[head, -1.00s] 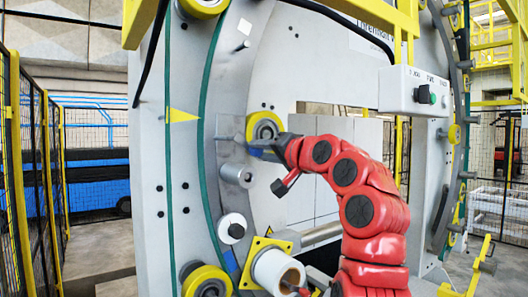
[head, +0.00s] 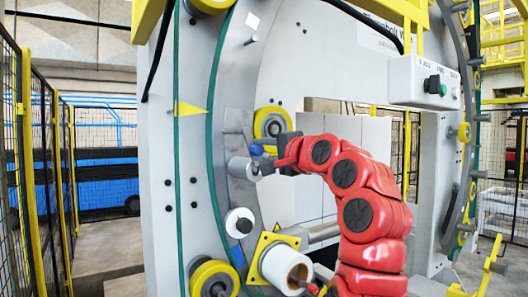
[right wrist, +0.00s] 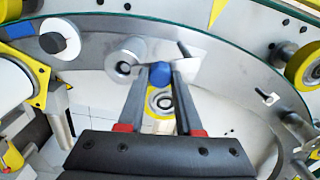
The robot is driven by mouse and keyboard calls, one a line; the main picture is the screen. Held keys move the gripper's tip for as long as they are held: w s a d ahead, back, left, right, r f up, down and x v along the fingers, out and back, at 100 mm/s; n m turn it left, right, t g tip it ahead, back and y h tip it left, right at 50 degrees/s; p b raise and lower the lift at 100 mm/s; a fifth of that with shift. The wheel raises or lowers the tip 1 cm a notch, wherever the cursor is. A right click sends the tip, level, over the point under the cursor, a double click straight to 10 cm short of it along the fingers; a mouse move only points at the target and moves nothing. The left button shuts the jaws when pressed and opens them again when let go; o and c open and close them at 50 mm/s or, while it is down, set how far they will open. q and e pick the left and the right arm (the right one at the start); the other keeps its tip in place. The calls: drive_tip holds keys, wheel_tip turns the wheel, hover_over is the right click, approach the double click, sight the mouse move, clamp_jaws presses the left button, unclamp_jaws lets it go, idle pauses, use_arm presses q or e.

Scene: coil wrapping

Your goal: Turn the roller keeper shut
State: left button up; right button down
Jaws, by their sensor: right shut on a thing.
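The roller keeper appears as a blue knob (head: 257,150) on the ring's front face, just below a yellow-rimmed roller and above a pale grey roller. It also shows in the right wrist view (right wrist: 161,74). My right gripper (head: 266,158), on the red arm, is shut on the blue knob. In the right wrist view both fingers of the gripper (right wrist: 160,80) reach its sides. The knob's lever and mount are partly hidden by the fingers, so I cannot tell its exact angle. My left gripper is not in view.
The yellow roller (head: 271,123) and grey roller (head: 240,168) sit close around my fingers. A white film roll (head: 287,265) on a yellow plate is lower down. A control box (head: 424,82) hangs at upper right. Mesh fencing (head: 40,160) stands left.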

drive_tip(key=shift+f, duration=0.1)
idle(0.3)
drive_tip(key=c, duration=0.6)
unclamp_jaws()
drive_tip(key=shift+s, duration=0.1)
drive_tip(key=shift+s+d, duration=0.3)
drive_tip(key=b+v, duration=0.3)
drive_tip(key=v, duration=1.3)
drive_tip(key=shift+s+d, duration=0.1)
drive_tip(key=shift+s, duration=0.15)
drive_tip(key=shift+w, duration=0.15)
